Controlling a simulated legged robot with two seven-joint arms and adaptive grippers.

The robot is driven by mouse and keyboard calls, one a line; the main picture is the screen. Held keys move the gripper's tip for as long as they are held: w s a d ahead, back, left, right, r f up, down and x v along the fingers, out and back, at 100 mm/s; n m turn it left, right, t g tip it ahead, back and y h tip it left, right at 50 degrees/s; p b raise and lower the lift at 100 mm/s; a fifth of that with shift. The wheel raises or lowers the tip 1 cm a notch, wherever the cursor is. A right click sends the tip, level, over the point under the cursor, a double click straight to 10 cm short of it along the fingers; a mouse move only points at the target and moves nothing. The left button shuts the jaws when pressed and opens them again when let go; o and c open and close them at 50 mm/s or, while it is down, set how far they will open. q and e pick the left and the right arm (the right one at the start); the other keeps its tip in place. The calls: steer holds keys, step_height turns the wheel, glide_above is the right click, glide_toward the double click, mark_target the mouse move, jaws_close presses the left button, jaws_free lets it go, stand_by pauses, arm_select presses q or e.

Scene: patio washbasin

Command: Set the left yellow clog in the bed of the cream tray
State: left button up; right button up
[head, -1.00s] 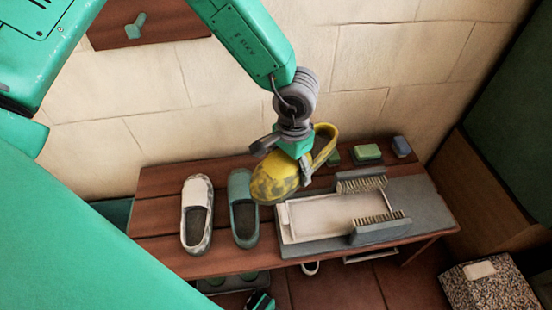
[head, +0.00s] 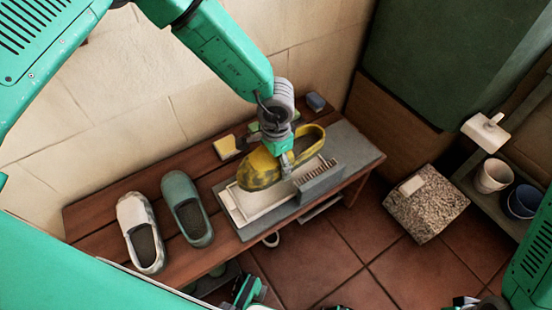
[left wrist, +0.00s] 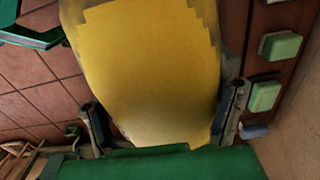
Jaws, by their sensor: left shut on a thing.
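The yellow clog (head: 258,171), with dark blotches, is held in my left gripper (head: 287,163). The gripper is shut on its side wall. In the head view the clog lies across the cream tray (head: 232,205), toe to the lower left, and hides much of the bed. I cannot tell whether it touches the tray. In the left wrist view the clog (left wrist: 150,70) fills the middle between the fingers (left wrist: 165,125), and the tray does not show.
A brush (head: 320,183) stands along the tray's right side on a grey slab (head: 352,150). A white shoe (head: 139,232) and a green shoe (head: 187,208) stand left on the wooden bench (head: 95,215). A yellow sponge (head: 227,147) and blue block (head: 316,102) lie behind.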

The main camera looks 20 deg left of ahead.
arm_select(q)
steer(key=shift+a+f+b, duration=0.1)
steer(key=shift+f+b, duration=0.55)
steer(key=shift+f, duration=0.1)
steer(key=shift+d+f+b, duration=0.2)
steer(key=shift+f+b, duration=0.8)
steer(key=shift+b, duration=0.15)
steer(key=shift+a+f+b, duration=0.1)
steer(key=shift+f+b, duration=0.35)
steer(key=shift+f, duration=1.15)
steer(key=shift+f+b, duration=0.6)
steer(key=shift+f, duration=0.95)
steer(key=o, duration=1.3)
steer(key=shift+o, duration=0.2)
